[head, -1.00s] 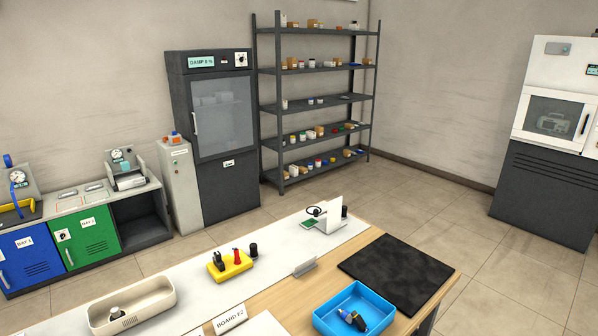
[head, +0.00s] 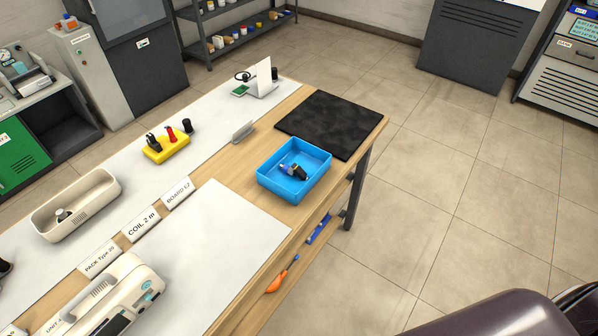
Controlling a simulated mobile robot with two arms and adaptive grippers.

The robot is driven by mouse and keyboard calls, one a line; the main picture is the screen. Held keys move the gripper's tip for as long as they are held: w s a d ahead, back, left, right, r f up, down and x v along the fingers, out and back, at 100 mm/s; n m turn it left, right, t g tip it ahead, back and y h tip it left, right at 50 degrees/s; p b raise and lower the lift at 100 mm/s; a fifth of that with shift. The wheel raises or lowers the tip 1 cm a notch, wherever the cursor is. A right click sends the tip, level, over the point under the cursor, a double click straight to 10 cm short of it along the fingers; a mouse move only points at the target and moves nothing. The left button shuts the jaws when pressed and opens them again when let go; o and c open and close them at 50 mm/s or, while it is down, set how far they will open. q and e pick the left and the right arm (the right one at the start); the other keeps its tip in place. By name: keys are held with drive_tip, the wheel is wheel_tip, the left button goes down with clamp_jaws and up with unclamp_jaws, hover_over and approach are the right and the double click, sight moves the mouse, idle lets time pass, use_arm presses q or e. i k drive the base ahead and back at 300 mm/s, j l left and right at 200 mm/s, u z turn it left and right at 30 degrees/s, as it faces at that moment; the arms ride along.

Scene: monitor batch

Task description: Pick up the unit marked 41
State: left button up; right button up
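A beige unit (head: 118,297) with a carry handle, a dark screen and a teal mark lies at the lower left of the table, partly cut off by the frame's bottom edge. I cannot make out the number 41 on the unit itself. Neither of my grippers is in view.
A white mat (head: 222,240) lies bare right of the unit. Cards, a beige tray (head: 100,203), a yellow tool holder (head: 167,150), a blue bin (head: 312,191) and a black mat (head: 331,122) share the table (head: 240,173). Floor right of the table is clear.

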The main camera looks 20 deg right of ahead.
sight(108, 305)
drive_tip(key=j+u, duration=0.1)
drive_tip(key=u, duration=1.15)
drive_tip(key=k, duration=0.2)
